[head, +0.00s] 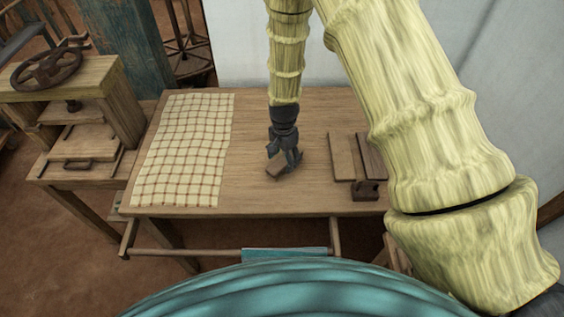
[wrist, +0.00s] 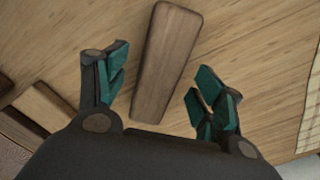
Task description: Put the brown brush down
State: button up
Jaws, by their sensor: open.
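The brown brush (wrist: 166,62) looks like a tapered wooden block in the wrist view. It lies on the wooden table (head: 262,130), between and ahead of my open fingertips, with a gap to the fingers on both sides. In the head view the brush (head: 276,169) shows just at the fingers of my gripper (head: 284,158), low over the middle of the table. My gripper also shows in the wrist view (wrist: 158,90), its two teal-padded fingers spread apart. I cannot tell whether any finger touches the brush.
A checked cloth (head: 185,150) covers the table's left part. Wooden boards (head: 343,157) and a small dark block (head: 365,191) lie at the right. A wooden press with a wheel (head: 47,68) stands at the left. The table between cloth and boards is mostly clear.

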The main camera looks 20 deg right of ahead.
aim_at(283, 161)
notch_tip(283, 161, up, 10)
jog(key=b, duration=0.3)
dwell(0.4)
dwell(0.4)
